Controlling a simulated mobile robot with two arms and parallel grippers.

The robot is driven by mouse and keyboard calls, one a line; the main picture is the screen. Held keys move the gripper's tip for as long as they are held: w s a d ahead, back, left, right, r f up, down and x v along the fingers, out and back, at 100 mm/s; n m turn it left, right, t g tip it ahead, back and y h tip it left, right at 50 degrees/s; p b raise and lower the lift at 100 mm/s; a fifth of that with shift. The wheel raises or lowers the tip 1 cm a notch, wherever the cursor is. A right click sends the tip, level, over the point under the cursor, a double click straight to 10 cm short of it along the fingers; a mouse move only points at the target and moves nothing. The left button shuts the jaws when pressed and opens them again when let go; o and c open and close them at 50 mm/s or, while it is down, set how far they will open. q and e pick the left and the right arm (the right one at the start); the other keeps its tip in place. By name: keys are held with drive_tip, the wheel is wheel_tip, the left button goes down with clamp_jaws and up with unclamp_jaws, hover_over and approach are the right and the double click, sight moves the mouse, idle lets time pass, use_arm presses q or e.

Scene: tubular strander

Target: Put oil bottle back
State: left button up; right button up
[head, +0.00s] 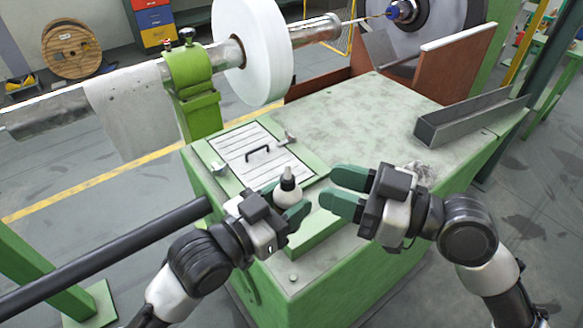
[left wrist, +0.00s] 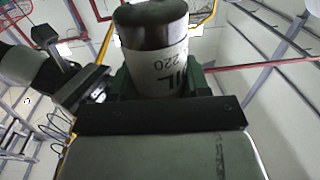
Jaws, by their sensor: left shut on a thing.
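My right gripper (head: 346,191) is just right of the bottle. Its two green fingers are apart, with nothing between them.
The green table (head: 370,125) is mostly bare. A hatch plate with a black handle (head: 258,152) lies at its left, and a grey metal channel (head: 470,118) at its right. A large white reel (head: 252,50) and a green bearing stand (head: 192,85) rise behind.

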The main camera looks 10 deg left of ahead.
sight(289, 172)
drive_tip(key=x, duration=0.8)
drive_tip(key=shift+w+a+f, duration=0.1)
drive_tip(key=shift+w+a, duration=0.05)
drive_tip(key=shift+a, duration=0.1)
drive_tip(key=shift+c, duration=0.4)
drive_tip(key=c, duration=0.5)
use_arm(q)
drive_tip(key=o, duration=0.5)
use_arm(e)
clamp_jaws()
use_arm(q)
drive_tip(key=o, duration=0.6)
